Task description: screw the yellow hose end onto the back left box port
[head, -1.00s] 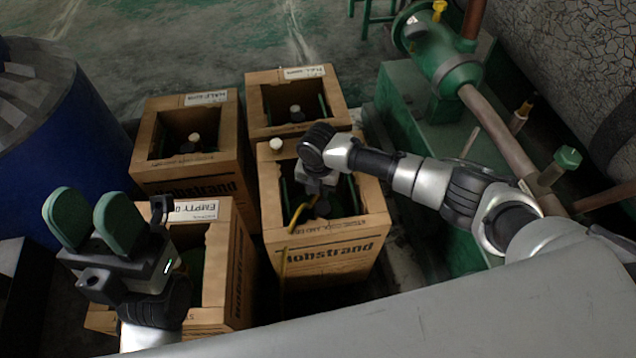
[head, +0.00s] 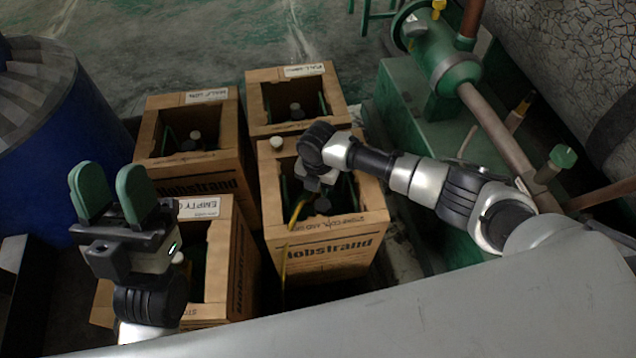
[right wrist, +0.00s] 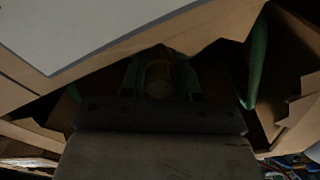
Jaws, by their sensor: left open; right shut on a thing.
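The back left box (head: 212,172) is an open brown carton. Inside it are a pale round knob (head: 195,135) and a dark fitting (head: 188,146); I cannot make out its port clearly. My right gripper (head: 320,190) reaches down into the front right box (head: 330,247). A yellow hose (head: 294,222) hangs from beside that gripper over the box's front. In the right wrist view the jaws are shut on a dim yellowish-brown round piece (right wrist: 160,77), seemingly the hose end. My left gripper (head: 112,180) is open and empty, raised with green pads apart, left of the front left box.
The back right box (head: 297,125) and front left box (head: 240,262) stand close by. A white cap (head: 277,142) sits at the front right box's back rim. A blue drum (head: 60,140) is at left, green machinery (head: 440,70) at right.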

